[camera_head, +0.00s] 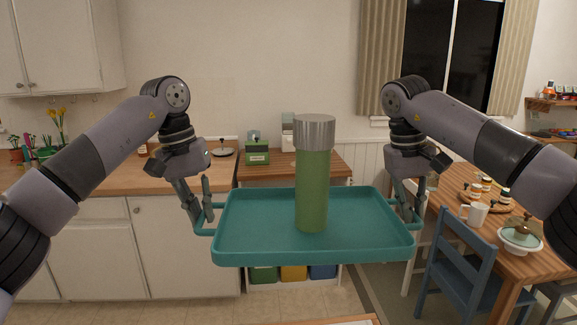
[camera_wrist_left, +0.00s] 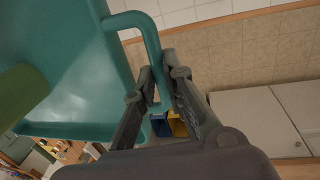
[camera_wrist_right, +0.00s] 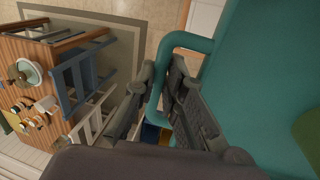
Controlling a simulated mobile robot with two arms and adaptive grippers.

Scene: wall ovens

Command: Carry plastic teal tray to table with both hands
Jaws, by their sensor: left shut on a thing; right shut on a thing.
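The teal plastic tray (camera_head: 260,225) is held up in the air in front of me and looks about level. A green bottle with a silver lid (camera_head: 312,185) stands upright on it near the middle. My left gripper (camera_head: 203,222) is shut on the tray's left handle, also seen in the left wrist view (camera_wrist_left: 152,45). My right gripper (camera_head: 411,215) is shut on the right handle, seen in the right wrist view (camera_wrist_right: 165,60). The wooden dining table (camera_head: 447,181) stands at the right, beyond my right arm, partly hidden by it.
A blue chair (camera_head: 458,265) stands at the table's near side. The table holds a white mug (camera_head: 476,213), a cake stand (camera_head: 520,240) and a round board with several jars. A counter (camera_head: 110,180) runs along the left. A low wooden unit (camera_head: 285,163) with colored bins stands behind the tray.

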